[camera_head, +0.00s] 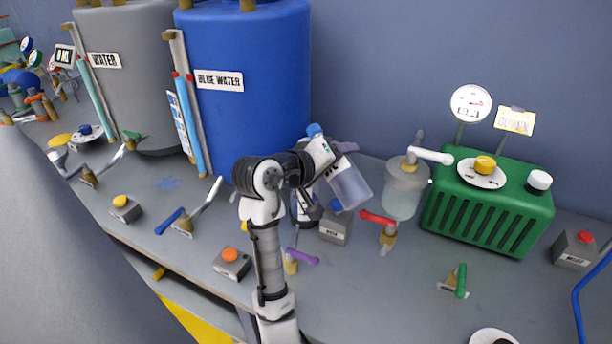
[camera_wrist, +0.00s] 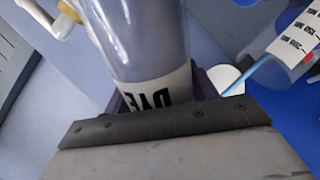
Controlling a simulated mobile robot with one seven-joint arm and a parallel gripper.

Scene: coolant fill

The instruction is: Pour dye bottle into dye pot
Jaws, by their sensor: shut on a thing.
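The dye bottle (camera_head: 350,187) is a clear, bluish bottle, tilted in the air above the bench. In the wrist view the bottle (camera_wrist: 145,40) shows a white label with "DYE" upside down. My gripper (camera_head: 333,165) is shut on it, and purple finger pads show at its sides in the wrist view. A clear jar with a grey lid and a white side handle (camera_head: 403,190), apparently the dye pot, stands just right of the bottle, with a gap between them. I cannot tell whether liquid is leaving the bottle.
A blue tank (camera_head: 250,110) marked "BLUE WATER" and a grey tank (camera_head: 125,85) marked "WATER" stand at the back left. A green ribbed machine (camera_head: 490,205) stands right of the jar. A red-handled valve (camera_head: 380,220) and a grey button box (camera_head: 336,226) sit in front.

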